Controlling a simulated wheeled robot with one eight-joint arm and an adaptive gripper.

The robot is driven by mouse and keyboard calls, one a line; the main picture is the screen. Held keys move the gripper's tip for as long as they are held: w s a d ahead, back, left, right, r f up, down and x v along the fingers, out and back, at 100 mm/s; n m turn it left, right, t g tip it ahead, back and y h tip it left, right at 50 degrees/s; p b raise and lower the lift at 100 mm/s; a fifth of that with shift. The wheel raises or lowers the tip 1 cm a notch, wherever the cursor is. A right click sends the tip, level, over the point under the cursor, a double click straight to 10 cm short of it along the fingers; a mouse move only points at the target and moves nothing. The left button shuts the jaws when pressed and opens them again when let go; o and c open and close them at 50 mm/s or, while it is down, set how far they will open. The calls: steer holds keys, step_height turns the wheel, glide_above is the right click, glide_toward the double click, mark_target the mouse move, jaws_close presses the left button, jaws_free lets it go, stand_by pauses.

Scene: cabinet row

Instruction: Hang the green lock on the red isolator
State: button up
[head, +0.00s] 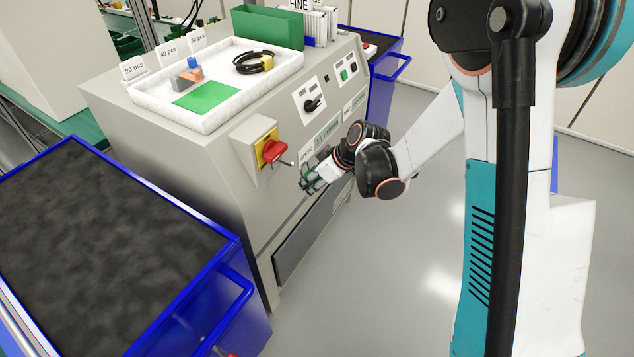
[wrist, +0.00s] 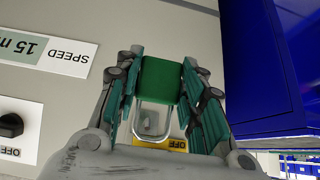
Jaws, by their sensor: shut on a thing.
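The red isolator (head: 274,150) is a red rotary handle on a yellow plate, on the front of the grey machine in the head view. My gripper (head: 311,180) is just right of and below it, apart from it in that picture. In the wrist view my gripper (wrist: 163,105) is shut on the green lock (wrist: 161,80), whose body sits between the fingers. The lock's metal shackle (wrist: 140,128) extends towards the bottom of that view. A yellow strip marked OFF (wrist: 175,144), seemingly the isolator's plate, shows behind; the red handle is hidden there.
A white tray (head: 151,104) with a green mat and a black cable lies on top of the machine, beside a green bin (head: 268,27). A blue cart (head: 225,258) stands at left front, another (head: 391,64) behind. A black knob (head: 313,104) is above my gripper.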

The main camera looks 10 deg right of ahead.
steer(key=w+a+f, duration=0.1)
steer(key=w+a, duration=0.3)
steer(key=a, duration=0.1)
steer(key=shift+w+a+f, duration=0.2)
steer(key=shift+a+f, duration=0.1)
stand_by(0.7)
stand_by(0.7)
steer(key=o, duration=1.4)
